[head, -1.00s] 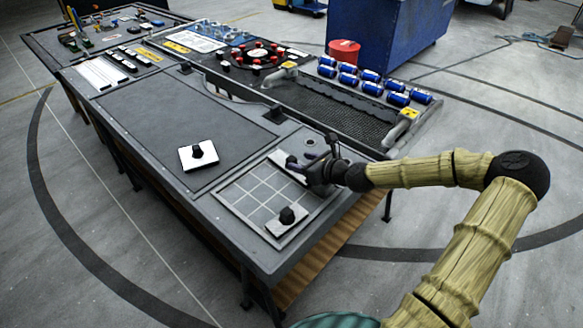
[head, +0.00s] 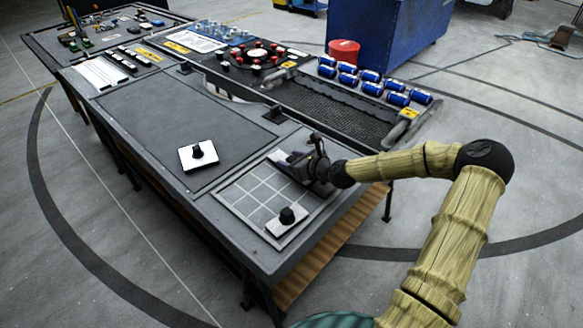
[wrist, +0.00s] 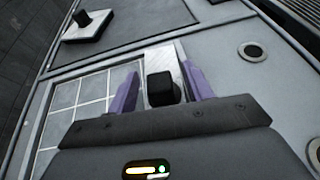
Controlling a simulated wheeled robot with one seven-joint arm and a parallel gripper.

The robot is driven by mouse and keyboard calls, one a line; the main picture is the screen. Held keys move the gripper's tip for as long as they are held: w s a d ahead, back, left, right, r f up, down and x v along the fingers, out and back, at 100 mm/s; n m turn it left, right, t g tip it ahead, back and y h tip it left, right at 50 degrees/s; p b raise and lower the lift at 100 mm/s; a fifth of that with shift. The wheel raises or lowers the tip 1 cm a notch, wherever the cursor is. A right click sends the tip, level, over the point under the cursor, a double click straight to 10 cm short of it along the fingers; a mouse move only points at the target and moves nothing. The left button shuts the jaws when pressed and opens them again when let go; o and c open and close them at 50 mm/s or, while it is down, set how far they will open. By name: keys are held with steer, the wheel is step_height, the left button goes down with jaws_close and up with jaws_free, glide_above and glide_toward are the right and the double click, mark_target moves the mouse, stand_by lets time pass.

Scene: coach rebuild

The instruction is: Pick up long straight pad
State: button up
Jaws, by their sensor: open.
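The long straight pad is a pale metal strip with a black knob, at the far right side of the gridded tray (head: 240,205). In the head view only its far end (head: 276,156) shows beside my gripper (head: 302,165), which hides the rest. In the wrist view the pad (wrist: 163,58) runs away from me and its black knob stands near the middle. My gripper (wrist: 160,92) is open, with one purple finger on each side of the knob. I cannot tell whether either finger touches it.
A smaller pad with a black knob (head: 287,217) sits at the tray's near corner. A white square pad with a knob (head: 198,156) lies on the dark panel.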

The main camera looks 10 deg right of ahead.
steer(key=c, duration=1.1)
steer(key=shift+r, duration=0.15)
step_height(320, 180, up, 28)
steer(key=shift+f+p, duration=0.1)
steer(key=shift+p, duration=1.05)
